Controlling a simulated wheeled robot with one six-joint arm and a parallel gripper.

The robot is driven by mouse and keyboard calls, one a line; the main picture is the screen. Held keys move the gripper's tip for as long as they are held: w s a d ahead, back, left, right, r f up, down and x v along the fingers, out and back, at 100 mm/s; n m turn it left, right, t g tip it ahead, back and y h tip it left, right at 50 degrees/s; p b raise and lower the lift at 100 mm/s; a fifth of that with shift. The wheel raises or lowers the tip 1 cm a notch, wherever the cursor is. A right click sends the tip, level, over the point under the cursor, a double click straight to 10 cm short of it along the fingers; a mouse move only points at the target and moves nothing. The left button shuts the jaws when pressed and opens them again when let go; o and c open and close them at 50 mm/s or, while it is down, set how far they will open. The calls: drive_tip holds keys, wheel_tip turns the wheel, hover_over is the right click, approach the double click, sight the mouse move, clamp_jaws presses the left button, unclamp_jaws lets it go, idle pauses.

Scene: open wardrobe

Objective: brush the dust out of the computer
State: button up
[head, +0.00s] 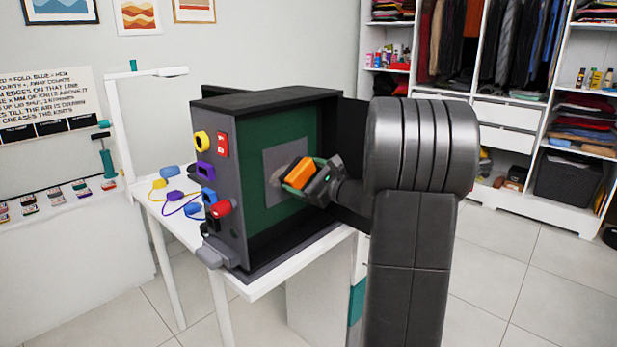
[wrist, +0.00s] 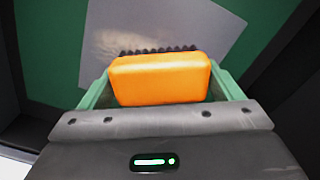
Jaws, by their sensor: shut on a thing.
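The computer (head: 225,257) is a large dark case standing on a white table, its side open to a green board inside. A grey square plate (head: 272,160) on the board carries a pale dusty patch (head: 277,178); the dust also shows in the wrist view (wrist: 125,42). My gripper (head: 299,174) is inside the open case, shut on an orange brush (wrist: 160,80). The brush's dark bristles (wrist: 158,50) point at the grey plate near the lower edge of the dust. I cannot tell whether they touch it.
Coloured plugs, such as a red one (head: 221,208), stick out of the case's left face. Several coloured blocks and a cable lie on the white table (head: 158,205) left of it. An open wardrobe (head: 507,115) stands at the back right. The tiled floor on the right is clear.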

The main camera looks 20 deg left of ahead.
drive_tip(key=shift+s+a+b, duration=0.4)
drive_tip(key=shift+s+a, duration=0.1)
drive_tip(key=shift+s, duration=0.75)
drive_tip(key=shift+s+a+b, duration=0.45)
drive_tip(key=shift+s+a, duration=0.05)
drive_tip(key=shift+s, duration=0.8)
drive_tip(key=shift+s+a+b, duration=0.4)
drive_tip(key=shift+s+a, duration=0.1)
drive_tip(key=shift+s, duration=0.75)
drive_tip(key=shift+r, duration=0.25)
drive_tip(key=shift+w+d+p, duration=1.35)
drive_tip(key=shift+w+d, duration=1.25)
drive_tip(key=shift+w, duration=3.9)
drive_tip(key=shift+s+a+b, duration=0.7)
drive_tip(key=shift+s+a, duration=0.15)
drive_tip(key=shift+s, duration=1.35)
drive_tip(key=shift+s+a+b, duration=0.75)
drive_tip(key=shift+s+a, duration=0.1)
drive_tip(key=shift+s, duration=1.3)
drive_tip(key=shift+s+a+b, duration=0.7)
drive_tip(key=shift+s+a, duration=0.15)
drive_tip(key=shift+s, duration=1.35)
drive_tip(key=shift+d, duration=0.1)
drive_tip(key=shift+v, duration=2.95)
drive_tip(key=shift+d, duration=0.1)
drive_tip(key=shift+b+v, duration=0.3)
drive_tip(key=shift+v, duration=1.1)
